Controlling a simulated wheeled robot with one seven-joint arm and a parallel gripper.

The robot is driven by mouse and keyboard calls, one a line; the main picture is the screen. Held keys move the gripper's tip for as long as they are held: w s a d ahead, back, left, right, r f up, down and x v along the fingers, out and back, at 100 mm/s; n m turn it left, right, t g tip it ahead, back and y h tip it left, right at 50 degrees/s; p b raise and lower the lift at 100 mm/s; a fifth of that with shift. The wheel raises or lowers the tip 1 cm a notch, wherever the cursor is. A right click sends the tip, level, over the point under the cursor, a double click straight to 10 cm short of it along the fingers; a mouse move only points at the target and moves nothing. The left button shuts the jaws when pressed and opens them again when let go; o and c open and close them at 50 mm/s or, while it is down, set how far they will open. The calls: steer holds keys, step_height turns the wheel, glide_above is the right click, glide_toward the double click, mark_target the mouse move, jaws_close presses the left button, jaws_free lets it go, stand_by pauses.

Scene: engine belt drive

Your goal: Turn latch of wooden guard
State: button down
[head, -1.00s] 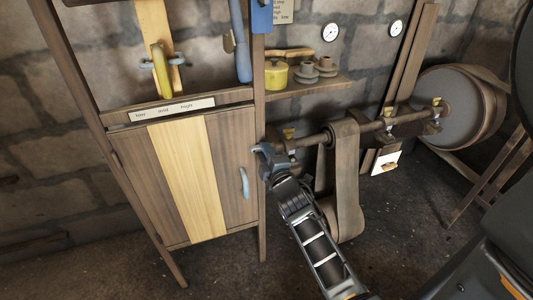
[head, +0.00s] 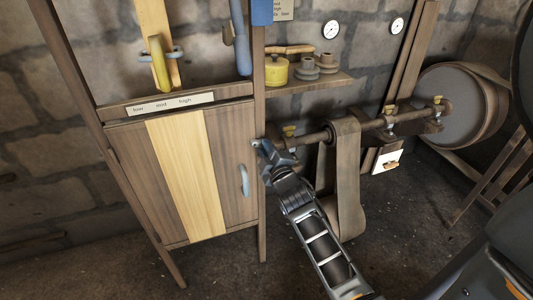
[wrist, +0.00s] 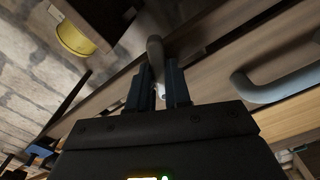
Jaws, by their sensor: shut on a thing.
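The wooden guard (head: 140,170) is a brown plank door with a pale vertical stripe (head: 187,180), closed in its frame. A grey-blue curved handle (head: 244,181) is on its right side; it also shows in the wrist view (wrist: 272,92). My gripper (head: 264,152) is at the guard's right frame post, above and right of the handle. In the wrist view my gripper (wrist: 160,88) is shut on a grey rounded latch (wrist: 155,50), whose upper end sticks out past the fingertips. In the head view my gripper hides the latch.
A shaft with a hanging belt (head: 346,180) is close to the right of my gripper. A shelf (head: 310,84) above holds a yellow pot (head: 277,71) and small pulleys. Floor in front is clear.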

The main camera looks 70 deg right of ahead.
steer(key=m+b, duration=0.4)
steer(key=m, duration=0.8)
steer(key=shift+f+m+b, duration=0.15)
steer(key=shift+m+b, duration=0.15)
steer(key=shift+b, duration=0.05)
steer(key=shift+a, duration=0.1)
steer(key=c, duration=1.1)
jaws_free()
steer(key=shift+w, duration=0.1)
steer(key=shift+o, duration=0.2)
steer(key=v, duration=0.7)
steer(key=shift+s+a, duration=0.25)
steer(key=shift+s, duration=0.05)
steer(key=shift+a, duration=0.1)
